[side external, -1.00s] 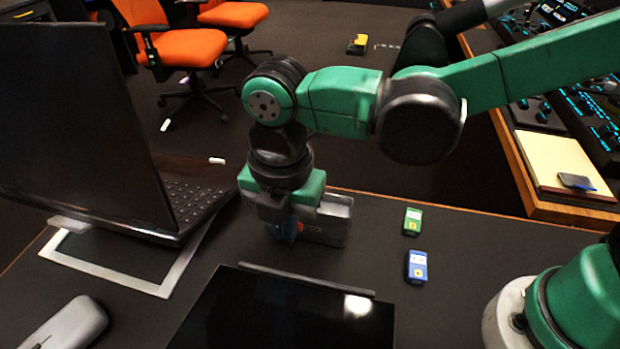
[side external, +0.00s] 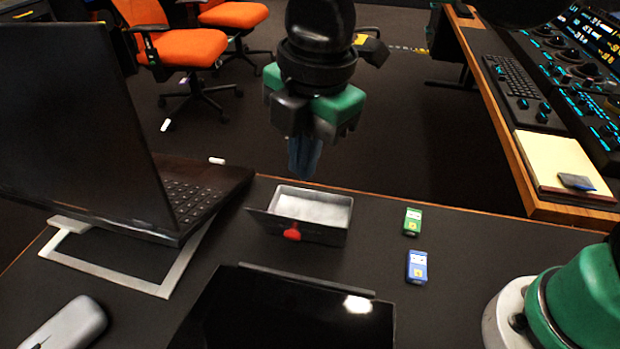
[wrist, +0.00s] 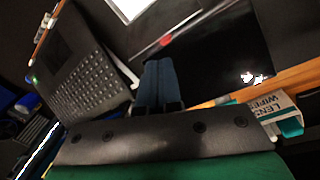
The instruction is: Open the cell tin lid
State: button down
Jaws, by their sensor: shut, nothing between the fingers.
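The cell tin (side external: 335,236) stands on the dark desk near its far edge, just right of the laptop. Its top is open and its pale interior shows. A dark flap, apparently the lid, with a red tab (side external: 291,234) hangs down along the tin's near side. My gripper (side external: 304,172) is above and behind the tin in the side view, apart from it, pointing down. Its blue fingers are together and empty. The wrist view shows the closed fingers (wrist: 159,84) and a small red spot beyond them, perhaps the tab.
A laptop (side external: 120,190) on a silver stand is at left, a mouse-like grey device (side external: 75,323) front left. A black tablet (side external: 285,312) lies in front of the tin. Green (side external: 412,221) and blue (side external: 417,267) cells lie right. A lens wipes box (wrist: 275,112) shows in the wrist view.

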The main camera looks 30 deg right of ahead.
jog(key=d+f+m+t, duration=0.2)
jog(key=d+m+t, duration=0.1)
jog(key=d+m, duration=0.7)
jog(key=d+f+m+t, duration=0.3)
jog(key=d+m, duration=0.6)
jog(key=m, duration=0.2)
jog(key=n+g, duration=0.7)
jog(key=n, duration=1.9)
send_near(297, 233)
jog(key=s+a, duration=0.4)
jog(key=a, duration=0.1)
jog(key=shift+h, duration=0.4)
jog(key=f, duration=1)
jog(key=shift+w+a+f, duration=0.1)
jog(key=shift+w+f, duration=0.25)
jog(key=shift+f, duration=0.05)
jog(key=shift+w+d+r, duration=0.35)
jog(key=shift+w+d, duration=0.2)
jog(key=shift+w+d+r, duration=0.3)
jog(key=shift+w+d, duration=0.25)
jog(key=shift+d, duration=0.05)
jog(key=shift+w+d+r, duration=0.15)
jog(key=shift+w+d, duration=0.05)
jog(key=shift+d, duration=0.05)
